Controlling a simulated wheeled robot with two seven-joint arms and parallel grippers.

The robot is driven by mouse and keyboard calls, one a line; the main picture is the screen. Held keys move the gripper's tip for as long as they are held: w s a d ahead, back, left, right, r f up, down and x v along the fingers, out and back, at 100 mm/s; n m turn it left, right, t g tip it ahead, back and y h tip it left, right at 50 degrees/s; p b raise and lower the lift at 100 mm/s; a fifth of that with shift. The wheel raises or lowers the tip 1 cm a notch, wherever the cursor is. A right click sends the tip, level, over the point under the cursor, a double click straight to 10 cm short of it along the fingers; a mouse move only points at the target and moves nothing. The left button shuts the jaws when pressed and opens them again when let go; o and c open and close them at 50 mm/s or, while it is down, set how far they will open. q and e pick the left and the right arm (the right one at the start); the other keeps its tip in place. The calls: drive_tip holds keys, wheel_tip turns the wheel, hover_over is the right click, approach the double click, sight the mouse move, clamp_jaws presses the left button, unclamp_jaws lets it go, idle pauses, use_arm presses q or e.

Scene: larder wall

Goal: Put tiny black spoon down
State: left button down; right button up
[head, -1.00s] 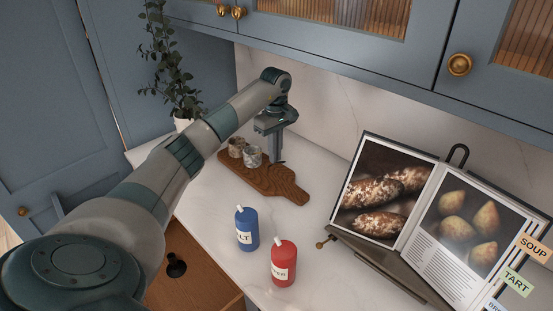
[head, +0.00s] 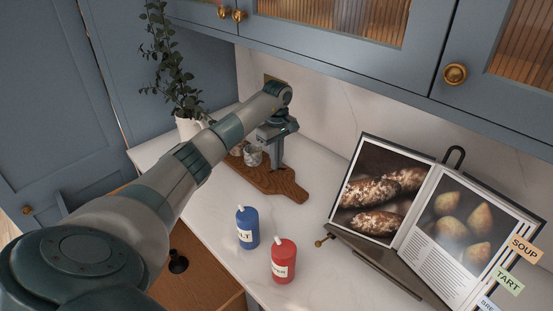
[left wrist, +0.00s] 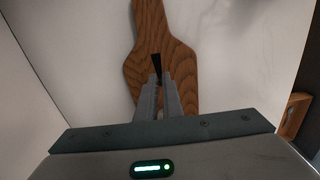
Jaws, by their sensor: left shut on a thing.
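My left gripper (head: 275,166) is low over the wooden board in the head view. In the left wrist view the left gripper (left wrist: 158,88) is shut on the tiny black spoon (left wrist: 157,66), whose dark end sticks out past the fingertips, over the board. In the head view I cannot make out the spoon against the fingers. The wooden board (head: 287,188) lies on the white counter, and its surface also shows in the left wrist view (left wrist: 150,30). I cannot tell whether the spoon touches the board. My right gripper is not in view.
Small glass jars (head: 252,157) stand on the board beside my gripper. A blue bottle (head: 248,228) and a red bottle (head: 284,262) stand in front. An open cookbook (head: 400,215) is at the right, a potted plant (head: 188,128) at the left. Counter between board and bottles is clear.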

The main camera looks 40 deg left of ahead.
use_arm(q)
drive_tip(key=shift+f, duration=0.2)
drive_tip(key=c, duration=1.9)
unclamp_jaws()
drive_tip(key=shift+r, duration=0.2)
drive_tip(key=shift+r+b, duration=0.4)
drive_tip(key=shift+r, duration=0.15)
drive_tip(key=shift+r+b, duration=1.25)
drive_tip(key=shift+r, duration=1.95)
